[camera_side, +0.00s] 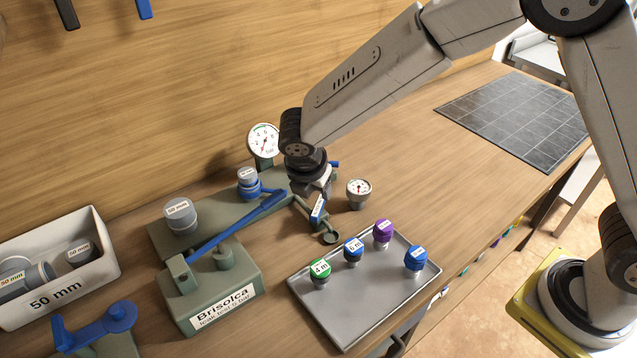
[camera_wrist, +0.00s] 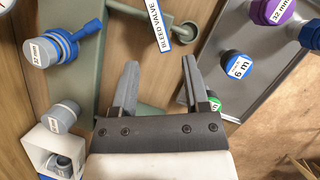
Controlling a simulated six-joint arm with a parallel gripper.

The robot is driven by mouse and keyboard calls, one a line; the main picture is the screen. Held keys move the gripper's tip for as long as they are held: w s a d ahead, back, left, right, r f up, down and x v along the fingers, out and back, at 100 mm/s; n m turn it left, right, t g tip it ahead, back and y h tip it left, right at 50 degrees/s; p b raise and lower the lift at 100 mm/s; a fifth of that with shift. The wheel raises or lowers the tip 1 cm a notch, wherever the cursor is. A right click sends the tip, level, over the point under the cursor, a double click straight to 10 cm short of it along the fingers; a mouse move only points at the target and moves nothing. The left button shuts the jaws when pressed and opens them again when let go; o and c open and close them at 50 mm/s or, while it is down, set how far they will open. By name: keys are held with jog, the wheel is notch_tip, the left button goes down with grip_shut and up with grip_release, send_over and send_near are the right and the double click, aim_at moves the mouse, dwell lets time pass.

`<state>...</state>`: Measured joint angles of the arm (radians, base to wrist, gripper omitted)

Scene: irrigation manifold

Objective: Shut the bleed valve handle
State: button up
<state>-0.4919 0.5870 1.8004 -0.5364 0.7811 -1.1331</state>
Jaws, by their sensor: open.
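The bleed valve is marked by a white-and-blue "BLEED VALVE" label (camera_wrist: 158,22), which also shows in the side view (camera_side: 318,208). A green outlet arm with a round cup (camera_side: 331,237) runs down beside the label; the cup is near the top of the wrist view (camera_wrist: 188,31). A small blue piece (camera_side: 335,164) sticks out just behind my gripper; I cannot tell if it is the valve handle. In the side view my gripper (camera_side: 318,194) partly covers the valve, and the handle is not clearly seen.
A grey tray (camera_side: 349,325) with several coloured caps lies right of the manifold. A long blue lever (camera_side: 235,226), a large gauge (camera_side: 263,140) and a small gauge (camera_side: 358,190) stand close by. A white bin (camera_side: 95,235) sits at left.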

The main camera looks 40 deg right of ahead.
aim_at(318, 206)
jog(key=shift+a+n, duration=0.1)
jog(key=shift+n, duration=1.1)
jog(key=shift+f, duration=0.1)
jog(key=shift+x, duration=3.75)
jog(key=shift+w, duration=0.15)
jog(key=shift+c, duration=0.2)
grip_shut()
